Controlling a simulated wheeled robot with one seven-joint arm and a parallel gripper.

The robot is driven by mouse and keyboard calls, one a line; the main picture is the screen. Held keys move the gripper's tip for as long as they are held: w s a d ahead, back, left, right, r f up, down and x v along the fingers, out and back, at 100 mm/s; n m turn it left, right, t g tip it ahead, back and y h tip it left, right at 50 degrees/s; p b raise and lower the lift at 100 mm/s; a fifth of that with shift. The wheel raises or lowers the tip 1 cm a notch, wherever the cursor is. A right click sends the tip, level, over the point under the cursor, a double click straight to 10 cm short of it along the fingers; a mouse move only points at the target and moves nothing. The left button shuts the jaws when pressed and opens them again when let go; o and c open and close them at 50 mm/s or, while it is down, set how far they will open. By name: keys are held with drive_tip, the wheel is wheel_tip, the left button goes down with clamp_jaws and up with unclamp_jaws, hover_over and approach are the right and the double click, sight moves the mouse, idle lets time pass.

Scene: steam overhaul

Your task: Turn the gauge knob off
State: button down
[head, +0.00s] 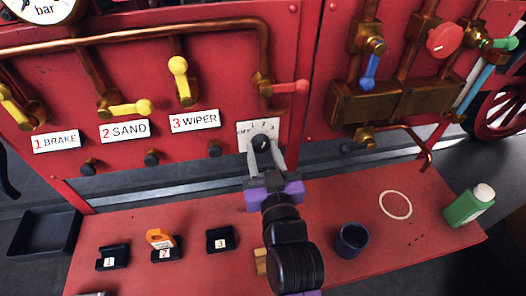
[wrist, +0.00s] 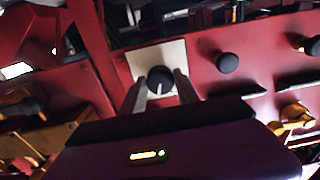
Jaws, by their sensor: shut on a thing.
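The gauge knob (head: 261,143) is a round black knob on a white dial plate (head: 259,128) marked OFF, 1, 2 and 3, low on the red panel. My gripper (head: 264,158) reaches up to it from below, with its two grey fingers on either side of the knob, shut on it. In the wrist view the knob (wrist: 160,76) sits between the fingertips (wrist: 159,90), and a pale line shows on it. Which mark the knob points at I cannot tell, since the fingers cover part of it.
Yellow levers (head: 180,80) and a red-handled lever (head: 290,87) stick out above. Black knobs (head: 152,158) run along the panel's lower edge. The red bench (head: 200,273) below holds small black trays (head: 220,239), a dark blue cup (head: 351,240) and a green bottle (head: 469,205).

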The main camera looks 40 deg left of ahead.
drive_tip(key=shift+f+n+b, duration=0.1)
drive_tip(key=shift+n+b, duration=0.2)
drive_tip(key=n+b, duration=0.2)
drive_tip(key=n, duration=0.1)
drive_tip(key=shift+f+b, duration=0.1)
drive_tip(key=shift+b, duration=0.2)
drive_tip(key=n+b, duration=0.3)
drive_tip(key=n, duration=0.1)
drive_tip(key=shift+w+d, duration=0.1)
drive_tip(key=n+b, duration=0.2)
drive_tip(key=n, duration=0.2)
drive_tip(key=shift+n+b, duration=0.4)
drive_tip(key=shift+r+n+b, duration=0.2)
drive_tip(key=shift+n+b, duration=0.7)
drive_tip(key=shift+n, duration=0.8)
drive_tip(key=c, duration=0.9)
unclamp_jaws()
